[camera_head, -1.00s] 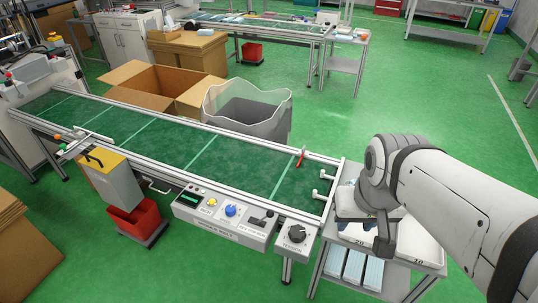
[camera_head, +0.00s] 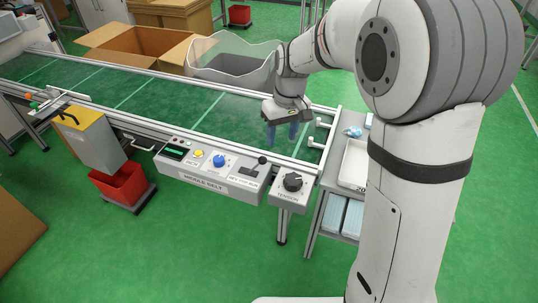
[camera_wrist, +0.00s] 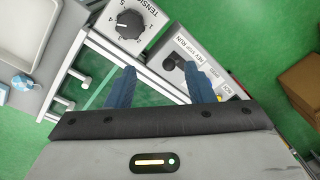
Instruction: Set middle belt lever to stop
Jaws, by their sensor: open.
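The middle belt's control panel (camera_head: 205,180) is on the near side of the green belt (camera_head: 160,100). Its black-knobbed lever (camera_head: 262,160) stands at the right end of its slot, on the RUN side of the small label. In the wrist view the dark lever (camera_wrist: 172,63) shows just beyond and between my finger tips, beside the REV STOP RUN label (camera_wrist: 192,52). My gripper (camera_head: 283,136) is open, its blue fingers pointing down over the belt edge, behind the lever and apart from it. The gripper (camera_wrist: 164,75) is empty in the wrist view.
The TENSION knob box (camera_head: 291,188) is just right of the panel. White hooks (camera_head: 320,135) stick out at the belt end. A blue button (camera_head: 219,160) and yellow button (camera_head: 198,153) are left of the lever. A side table with a tray (camera_head: 354,163) stands at right.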

